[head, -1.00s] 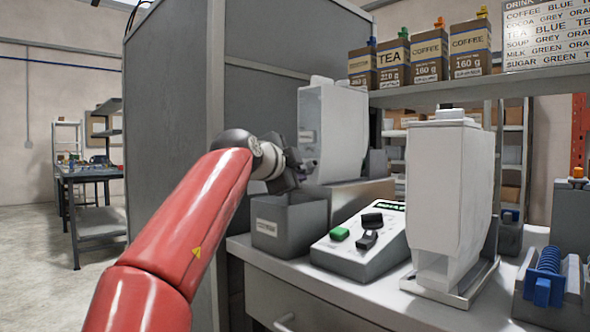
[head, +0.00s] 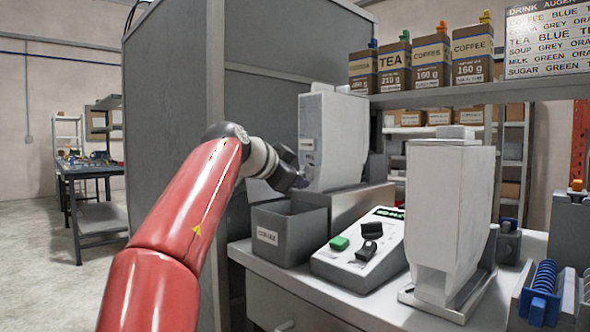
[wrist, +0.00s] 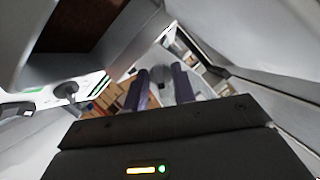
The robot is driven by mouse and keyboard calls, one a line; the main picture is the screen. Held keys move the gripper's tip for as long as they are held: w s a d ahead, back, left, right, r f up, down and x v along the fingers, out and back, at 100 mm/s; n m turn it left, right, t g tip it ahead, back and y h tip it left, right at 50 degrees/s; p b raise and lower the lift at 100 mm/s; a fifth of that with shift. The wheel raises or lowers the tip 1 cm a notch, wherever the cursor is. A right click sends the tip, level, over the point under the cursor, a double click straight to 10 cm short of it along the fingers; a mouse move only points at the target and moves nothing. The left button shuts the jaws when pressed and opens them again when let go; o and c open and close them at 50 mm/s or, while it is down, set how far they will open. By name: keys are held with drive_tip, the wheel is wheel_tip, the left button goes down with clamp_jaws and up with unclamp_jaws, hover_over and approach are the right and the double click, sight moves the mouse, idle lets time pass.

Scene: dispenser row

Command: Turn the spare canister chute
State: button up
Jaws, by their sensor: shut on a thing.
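A white canister (head: 332,140) stands on a grey housing (head: 350,208) at the back of the counter. My gripper (head: 302,180) is at the lower left of this canister in the head view, with its fingertips mostly hidden. In the wrist view, the two dark purple fingers (wrist: 160,90) stand a little apart, with a small grey piece between them that looks like the canister's chute (wrist: 159,76). My gripper is shut on it; its turn angle cannot be told. A second white canister (head: 448,200) stands upright on a base plate at the right, apart from my gripper.
A grey open bin labelled COFFEE (head: 290,238) sits just below my gripper. A control panel (head: 360,250) with a green button and dark knobs is beside it. A blue auger (head: 545,285) lies at the right. Boxes (head: 430,62) line the shelf above.

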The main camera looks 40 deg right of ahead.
drive_tip(key=shift+w+n+g+p, duration=0.15)
drive_tip(key=shift+n+g+p, duration=0.85)
drive_tip(key=shift+n+g, duration=0.75)
drive_tip(key=shift+n, duration=0.35)
drive_tip(key=o, duration=0.6)
drive_tip(key=shift+o, duration=0.2)
drive_tip(key=v, duration=0.8)
drive_tip(key=shift+d, duration=0.1)
